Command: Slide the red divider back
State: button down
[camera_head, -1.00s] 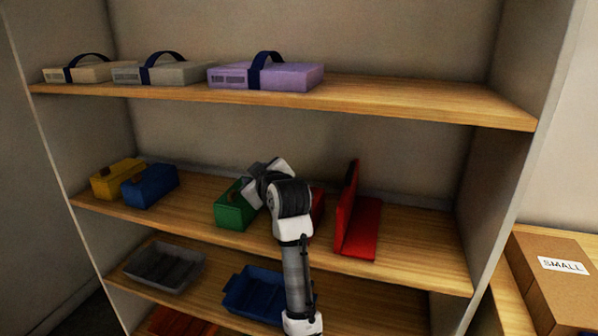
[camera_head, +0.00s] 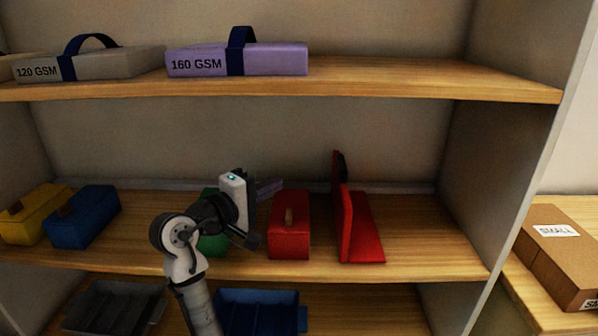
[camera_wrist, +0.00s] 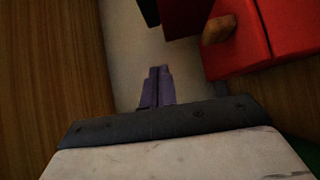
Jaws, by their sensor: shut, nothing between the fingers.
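The red divider (camera_head: 364,228) stands on the middle shelf, right of a red box. It has an upright panel and a flat foot reaching right, with a dark part at the panel's upper back. In the wrist view, a red panel (camera_wrist: 183,17) at the top, beyond the red box, looks like the divider. My gripper (camera_head: 276,187) is above the middle shelf, left of the divider and apart from it. Its purple fingers are together and empty, behind and above the red box; they also show in the wrist view (camera_wrist: 158,82).
The red box (camera_head: 289,226) with a wooden handle stands between my gripper and the divider. A green box (camera_head: 212,243) is partly hidden by my arm. Blue (camera_head: 84,218) and yellow (camera_head: 34,215) boxes stand at left. The upper shelf (camera_head: 400,85) is overhead. Shelf right of the divider is clear.

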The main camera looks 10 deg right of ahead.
jog(key=shift+s+r+m+g+h, duration=0.1)
jog(key=shift+s+m+g+h, duration=0.2)
jog(key=shift+s+g+h, duration=0.1)
jog(key=shift+w+d, duration=0.1)
jog(key=shift+d, duration=0.1)
jog(key=p, duration=0.2)
send_near(338, 167)
jog(key=w, duration=0.2)
jog(key=w+d, duration=0.1)
jog(key=shift+w+d+r, duration=0.1)
jog(key=shift+w+r, duration=0.2)
jog(key=shift+r, duration=0.05)
jog(key=d, duration=0.1)
jog(key=s+d+p, duration=0.1)
jog(key=d, duration=0.1)
jog(key=shift+d+f, duration=0.15)
jog(key=shift+d, duration=0.2)
jog(key=s+d+p, duration=0.2)
jog(key=d+p, duration=0.1)
jog(key=d, duration=0.5)
jog(key=s+d+p, duration=0.3)
jog(key=d, duration=0.6)
jog(key=shift+d, duration=0.25)
